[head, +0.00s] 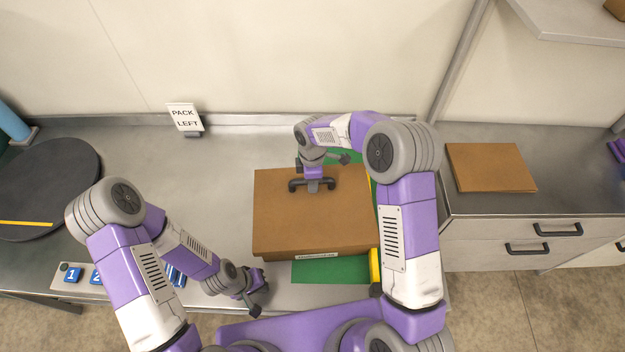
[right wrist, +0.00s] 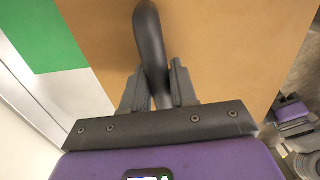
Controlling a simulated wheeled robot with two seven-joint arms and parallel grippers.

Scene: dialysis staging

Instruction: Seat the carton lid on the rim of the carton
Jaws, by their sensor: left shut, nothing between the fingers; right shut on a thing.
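The brown carton lid (head: 285,222) lies level over the carton (head: 283,256), whose front shows only as a thin strip with a white label. Whether the lid touches the rim all round cannot be told. My right gripper (head: 313,180) is above the lid's far part, shut on its dark handle (head: 297,185). In the right wrist view the fingers (right wrist: 158,90) close around the curved handle (right wrist: 150,40), with the brown lid (right wrist: 225,50) behind. My left gripper (head: 257,288) is shut and empty, left of and in front of the carton.
A green mat (head: 330,272) lies under the carton, with a yellow piece (head: 375,264) at its right. A flat brown panel (head: 490,167) lies on the right counter. A "PACK LEFT" sign (head: 184,117) stands behind. A dark round plate (head: 45,188) is far left.

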